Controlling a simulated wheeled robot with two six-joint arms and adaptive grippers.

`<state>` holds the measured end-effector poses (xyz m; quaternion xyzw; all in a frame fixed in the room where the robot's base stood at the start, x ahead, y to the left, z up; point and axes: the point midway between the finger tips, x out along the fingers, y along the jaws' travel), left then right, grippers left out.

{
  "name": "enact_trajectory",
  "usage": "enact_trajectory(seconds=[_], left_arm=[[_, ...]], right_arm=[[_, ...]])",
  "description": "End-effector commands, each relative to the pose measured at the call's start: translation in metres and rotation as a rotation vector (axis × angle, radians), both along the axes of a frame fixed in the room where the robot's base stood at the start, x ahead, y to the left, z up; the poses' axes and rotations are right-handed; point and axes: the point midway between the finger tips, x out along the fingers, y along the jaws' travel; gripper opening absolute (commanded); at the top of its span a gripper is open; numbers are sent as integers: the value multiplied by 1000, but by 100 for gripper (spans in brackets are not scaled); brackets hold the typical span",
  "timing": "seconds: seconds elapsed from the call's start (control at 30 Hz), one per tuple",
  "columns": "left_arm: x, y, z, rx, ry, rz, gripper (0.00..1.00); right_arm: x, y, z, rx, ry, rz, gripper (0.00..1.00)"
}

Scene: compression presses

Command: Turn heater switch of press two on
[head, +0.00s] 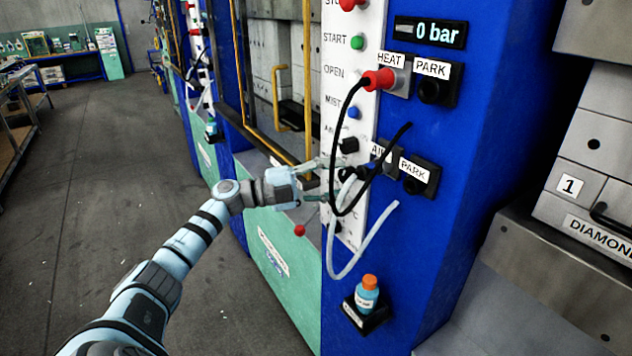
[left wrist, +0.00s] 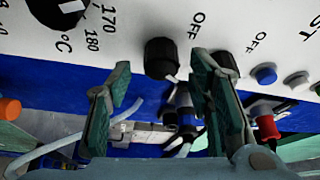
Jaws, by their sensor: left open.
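A white control panel (head: 352,100) is on the blue press column, with a column of buttons and black knobs. In the left wrist view, a black rotary knob (left wrist: 160,57) with a white pointer mark sits beside an "OFF" label. It lies ahead of the gap between my fingers, apart from them. A second black knob (left wrist: 226,62), also by an "OFF" label, is partly behind the right finger. My left gripper (head: 325,181) is open and empty at the panel's lower part; it also shows in the left wrist view (left wrist: 160,80). Hanging hoses partly hide the knobs in the head view.
A red HEAT plug (head: 379,79) with a black cable and a pale hose (head: 337,268) loop near my fingers. A temperature dial (left wrist: 62,12) is beside the knob. An orange-capped bottle (head: 367,292) stands on a small shelf below. Open floor (head: 110,180) lies left.

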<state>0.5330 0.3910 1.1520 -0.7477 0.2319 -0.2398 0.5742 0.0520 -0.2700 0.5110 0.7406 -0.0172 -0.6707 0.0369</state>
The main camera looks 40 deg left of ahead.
Motion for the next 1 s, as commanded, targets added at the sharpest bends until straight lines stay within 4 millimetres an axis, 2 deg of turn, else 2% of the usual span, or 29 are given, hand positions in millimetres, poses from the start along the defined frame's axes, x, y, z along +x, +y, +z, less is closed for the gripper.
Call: enact_trajectory(seconds=[0.3, 0.4, 0.53, 1.0], left_arm=[[-65, 52, -10, 8, 11, 0, 47], [-78, 62, -11, 6, 8, -1, 47], [-83, 66, -10, 2, 2, 0, 47], [-83, 66, -10, 1, 1, 0, 47]], right_arm=[[0, 1, 0, 2, 0, 0, 40], [0, 1, 0, 2, 0, 0, 40], [0, 1, 0, 2, 0, 0, 40], [0, 2, 0, 2, 0, 0, 40]])
